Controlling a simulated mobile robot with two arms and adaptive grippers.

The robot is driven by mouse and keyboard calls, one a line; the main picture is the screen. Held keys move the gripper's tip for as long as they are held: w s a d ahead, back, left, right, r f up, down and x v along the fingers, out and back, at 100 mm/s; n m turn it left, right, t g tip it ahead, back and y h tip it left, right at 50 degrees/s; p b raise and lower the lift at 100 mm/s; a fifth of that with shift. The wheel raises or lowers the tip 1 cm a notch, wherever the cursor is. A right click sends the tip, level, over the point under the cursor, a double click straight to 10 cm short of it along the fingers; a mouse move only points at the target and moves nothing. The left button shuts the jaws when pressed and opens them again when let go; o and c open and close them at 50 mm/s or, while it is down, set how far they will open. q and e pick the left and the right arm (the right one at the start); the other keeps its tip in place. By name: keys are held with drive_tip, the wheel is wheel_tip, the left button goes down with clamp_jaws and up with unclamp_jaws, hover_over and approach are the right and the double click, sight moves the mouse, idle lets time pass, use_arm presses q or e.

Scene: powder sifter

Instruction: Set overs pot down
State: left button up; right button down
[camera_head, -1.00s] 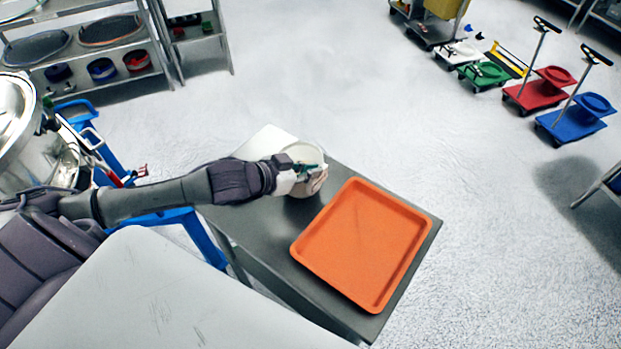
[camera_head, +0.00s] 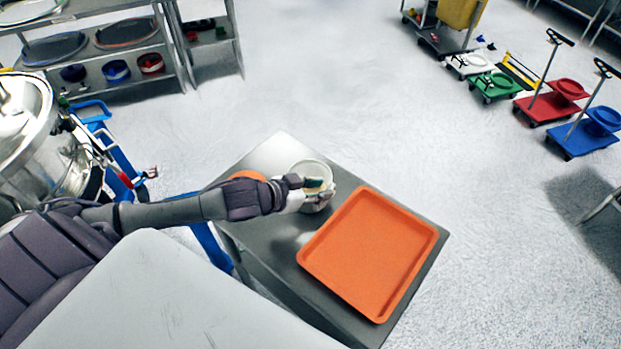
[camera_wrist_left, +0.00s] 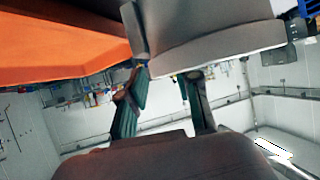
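The overs pot (camera_head: 325,170) is a white, open-topped round pot over the grey table (camera_head: 280,152), just left of the orange tray's upper corner. My left gripper (camera_head: 315,184) is at its near side, with a teal finger showing at the rim. In the left wrist view the pot's grey wall (camera_wrist_left: 215,35) fills the upper middle, and the gripper's teal fingers (camera_wrist_left: 165,88) close on its edge. I cannot tell whether the pot's base touches the table. My right gripper is not in view.
An empty orange tray (camera_head: 368,250) covers the table's right part. A small orange round thing (camera_head: 248,175) lies partly hidden behind my left arm. A pale surface (camera_head: 150,295) is in front. A steel vessel (camera_head: 35,130) stands at left. Open floor lies beyond the table.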

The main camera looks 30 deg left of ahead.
use_arm(q)
drive_tip(key=v, duration=1.1)
drive_tip(key=shift+s+r, duration=0.15)
drive_tip(key=shift+s, duration=0.25)
drive_tip(key=shift+a, duration=0.15)
